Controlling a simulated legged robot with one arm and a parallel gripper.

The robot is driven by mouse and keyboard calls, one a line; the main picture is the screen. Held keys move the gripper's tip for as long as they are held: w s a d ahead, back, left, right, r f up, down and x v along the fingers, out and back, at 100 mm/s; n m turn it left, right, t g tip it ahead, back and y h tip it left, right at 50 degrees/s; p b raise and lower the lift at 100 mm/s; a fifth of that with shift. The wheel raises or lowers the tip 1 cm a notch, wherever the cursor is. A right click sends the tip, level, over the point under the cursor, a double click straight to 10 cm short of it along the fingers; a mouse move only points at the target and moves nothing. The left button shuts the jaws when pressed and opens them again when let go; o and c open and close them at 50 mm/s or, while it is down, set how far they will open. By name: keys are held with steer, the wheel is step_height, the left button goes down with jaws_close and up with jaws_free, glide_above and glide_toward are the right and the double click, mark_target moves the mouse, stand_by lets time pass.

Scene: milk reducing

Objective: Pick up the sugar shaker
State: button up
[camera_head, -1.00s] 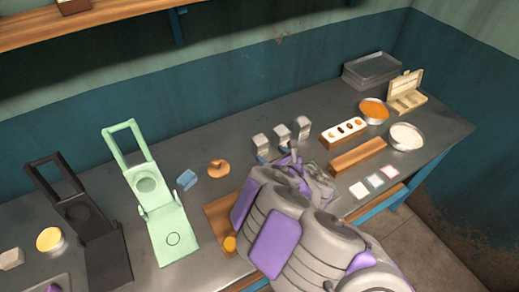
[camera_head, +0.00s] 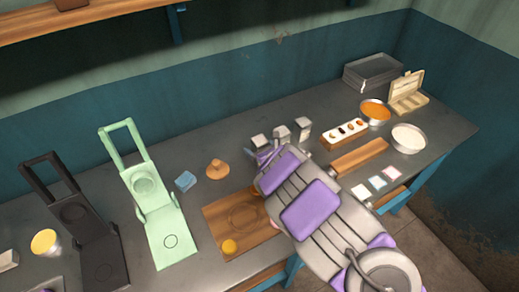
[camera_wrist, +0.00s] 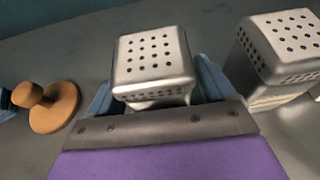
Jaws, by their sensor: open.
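Three metal shakers with perforated tops stand in a row on the grey counter: a left one (camera_head: 259,141), a middle one (camera_head: 281,133) and a right one (camera_head: 303,126). I cannot tell by label which holds sugar. My gripper (camera_head: 268,158) is at the left shaker, partly hidden behind my own arm. In the wrist view my gripper (camera_wrist: 155,88) is open, with blue fingers on either side of one shaker (camera_wrist: 153,62). Its lower body is hidden by the gripper. I cannot tell whether the fingers touch it. Another shaker (camera_wrist: 282,45) stands just right, outside the fingers.
A wooden press (camera_head: 217,169) stands left of the shakers and shows in the wrist view (camera_wrist: 50,106). A wooden board (camera_head: 220,220) lies in front. A wooden block (camera_head: 359,158) and an ingredient tray (camera_head: 344,133) lie to the right. The wall is behind.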

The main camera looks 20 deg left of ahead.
steer(key=shift+w+a, duration=0.1)
steer(key=shift+w, duration=0.05)
steer(key=shift+c, duration=0.3)
steer(key=c, duration=1.1)
steer(key=shift+a+r, duration=0.1)
